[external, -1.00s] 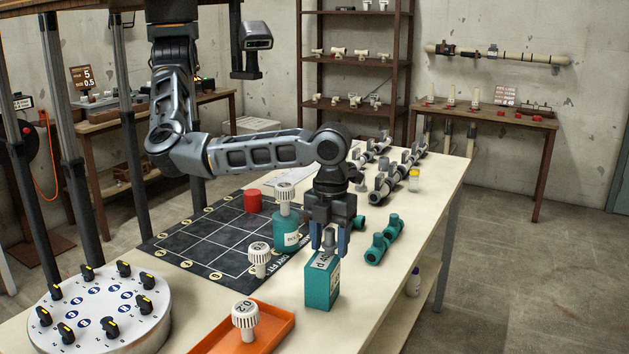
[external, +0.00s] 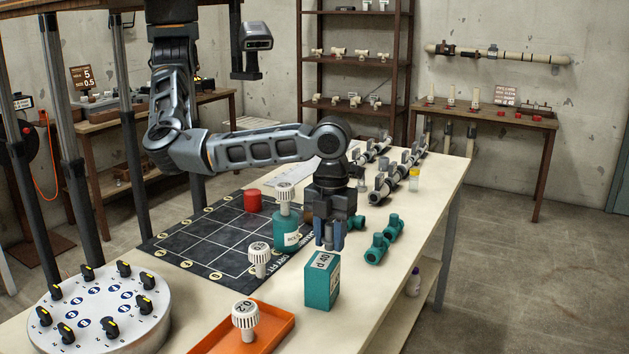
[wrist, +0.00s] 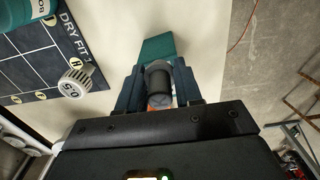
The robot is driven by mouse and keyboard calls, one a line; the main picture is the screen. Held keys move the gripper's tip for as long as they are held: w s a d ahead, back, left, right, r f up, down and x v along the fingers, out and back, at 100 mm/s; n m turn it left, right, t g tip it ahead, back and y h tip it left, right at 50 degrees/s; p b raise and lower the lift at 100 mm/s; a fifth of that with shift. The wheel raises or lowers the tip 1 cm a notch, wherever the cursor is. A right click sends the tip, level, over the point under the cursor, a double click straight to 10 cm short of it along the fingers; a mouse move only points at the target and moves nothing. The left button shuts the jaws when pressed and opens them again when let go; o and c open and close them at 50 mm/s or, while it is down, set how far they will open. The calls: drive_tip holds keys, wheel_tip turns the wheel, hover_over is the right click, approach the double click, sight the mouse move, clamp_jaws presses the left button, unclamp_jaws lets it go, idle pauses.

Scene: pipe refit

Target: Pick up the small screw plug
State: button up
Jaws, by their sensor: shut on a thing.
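My gripper (external: 329,240) is above the bench, just behind and above a teal box (external: 321,283) with a white label. Its fingers are closed around a small grey cylindrical piece, which shows between the fingers in the wrist view (wrist: 158,80). A bit of orange shows at its lower end there. I cannot tell from its shape alone whether it is the small screw plug. The gripper and piece are clear of the box. The teal box also shows beyond the fingers in the wrist view (wrist: 158,46).
A teal jar (external: 286,233) with a white ribbed knob stands left of my gripper on the dark gridded mat (external: 205,245). Another ribbed knob piece (external: 260,258) stands nearby. An orange tray (external: 275,328) holds a third. Teal fittings (external: 379,247) lie to the right.

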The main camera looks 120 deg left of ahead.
sight(330, 225)
wheel_tip(330, 225, up, 3)
drive_tip(key=shift+d, duration=0.1)
drive_tip(key=s+d+r, duration=0.7)
drive_tip(key=s+d, duration=0.1)
drive_tip(key=d, duration=0.3)
drive_tip(key=w+a+f, duration=0.2)
drive_tip(key=w+a+f+p, duration=0.1)
drive_tip(key=w+a+f, duration=0.1)
drive_tip(key=w+a, duration=0.1)
drive_tip(key=w+a+f, duration=0.3)
drive_tip(key=shift+a+f+p, duration=0.1)
drive_tip(key=shift+f+p, duration=0.5)
drive_tip(key=shift+f, duration=1.35)
drive_tip(key=shift+f, duration=0.2)
drive_tip(key=o, duration=1.1)
